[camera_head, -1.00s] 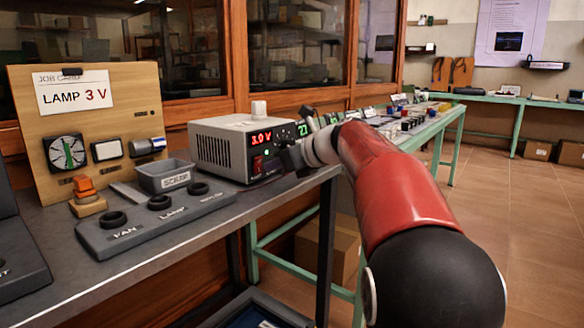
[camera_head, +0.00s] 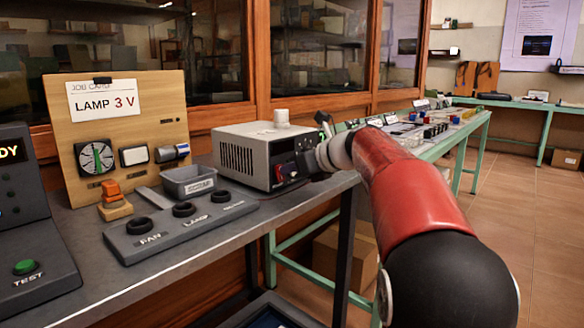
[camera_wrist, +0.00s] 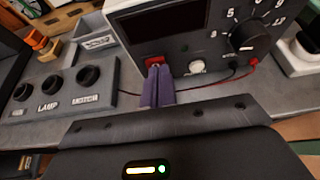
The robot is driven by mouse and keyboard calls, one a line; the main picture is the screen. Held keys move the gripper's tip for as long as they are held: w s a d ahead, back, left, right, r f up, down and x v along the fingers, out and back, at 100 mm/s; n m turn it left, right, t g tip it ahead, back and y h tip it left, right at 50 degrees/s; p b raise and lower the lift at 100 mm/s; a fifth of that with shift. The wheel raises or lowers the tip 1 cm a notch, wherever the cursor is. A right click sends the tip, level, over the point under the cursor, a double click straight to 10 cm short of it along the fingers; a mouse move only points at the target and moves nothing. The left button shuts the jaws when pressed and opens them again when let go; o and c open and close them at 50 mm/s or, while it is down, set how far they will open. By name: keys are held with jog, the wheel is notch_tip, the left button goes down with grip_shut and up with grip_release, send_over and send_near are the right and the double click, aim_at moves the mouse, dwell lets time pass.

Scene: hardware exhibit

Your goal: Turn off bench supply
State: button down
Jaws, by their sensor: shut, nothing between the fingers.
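The bench supply (camera_head: 245,155) is a grey box with a vented side and a dark front panel, standing on the bench. It also shows in the wrist view (camera_wrist: 178,45), with a red rocker switch (camera_wrist: 154,61), a white round knob or button and a large black dial. Its display shows no lit digits. My gripper (camera_wrist: 158,70) is shut and empty, its purple fingertips at the red switch and partly covering it. They look to be touching it, but I cannot be sure. In the head view my arm and gripper (camera_head: 318,160) hide part of the front panel.
A socket strip (camera_head: 165,228) with several black rings lies left of the supply, near the grey scrap bin (camera_head: 190,180). A job card board (camera_head: 120,120) reads LAMP 3 V. Red and black leads (camera_wrist: 240,80) run from the supply's front.

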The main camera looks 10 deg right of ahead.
jog(key=shift+r, duration=0.15)
jog(key=shift+r+p, duration=0.7)
jog(key=shift+p, duration=0.35)
